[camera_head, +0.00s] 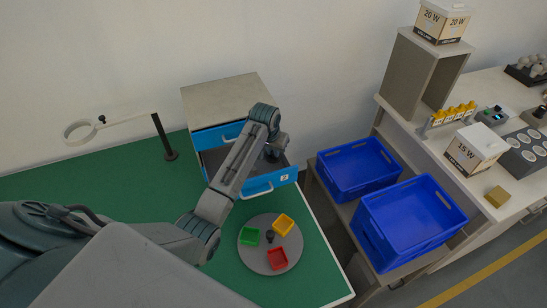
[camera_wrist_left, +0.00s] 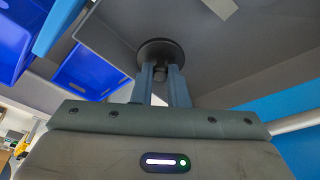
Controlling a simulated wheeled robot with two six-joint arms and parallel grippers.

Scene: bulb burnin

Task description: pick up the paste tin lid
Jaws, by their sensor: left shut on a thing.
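My left gripper (camera_head: 274,153) reaches down into the open blue drawer (camera_head: 262,188) of the grey cabinet; the arm and wrist hide much of it there. In the left wrist view the two fingers (camera_wrist_left: 160,72) are shut on a dark round disc with a knob, which looks like the paste tin lid (camera_wrist_left: 160,48). The fingers grip the knob and the disc lies beyond their tips. The head view does not show the lid clearly. I cannot tell whether it still touches the drawer floor. My right gripper is not in view.
A round grey tray (camera_head: 250,262) holds green, yellow and red small bins and a small dark item. A ring on a stand (camera_head: 165,140) stands at the left. Two blue crates (camera_head: 360,168) sit right of the green table. A workbench with boxes (camera_head: 476,148) is farther right.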

